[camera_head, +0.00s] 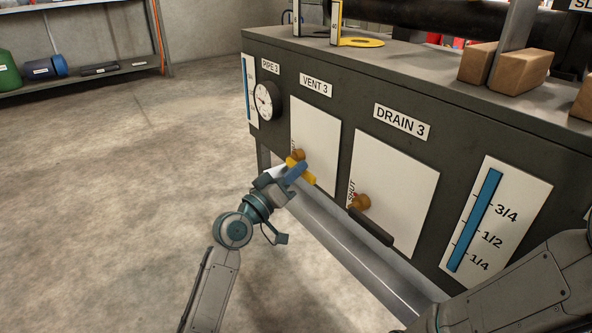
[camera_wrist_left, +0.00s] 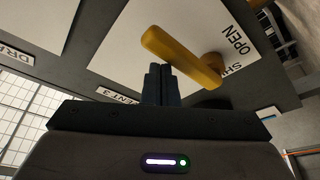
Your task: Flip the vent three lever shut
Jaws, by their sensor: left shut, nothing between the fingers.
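The vent three lever is a yellow handle (camera_head: 308,176) on a brass hub (camera_head: 298,155), low on the white plate under the VENT 3 label (camera_head: 316,85). In the head view it slants down to the right, partly hidden by my left gripper (camera_head: 295,174). In the left wrist view the yellow lever (camera_wrist_left: 182,58) crosses above my left fingertips (camera_wrist_left: 160,72), which are closed together and empty beside it. I cannot tell whether they touch it. The words OPEN and part of SHUT show near the lever's hub end in the wrist view. My right gripper is not in view.
The DRAIN 3 plate (camera_head: 405,185) with a black lever (camera_head: 370,230) is to the right. A gauge (camera_head: 266,101) sits at the left of the panel. A grey ledge (camera_head: 345,245) runs below. The floor (camera_head: 130,180) at left is clear.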

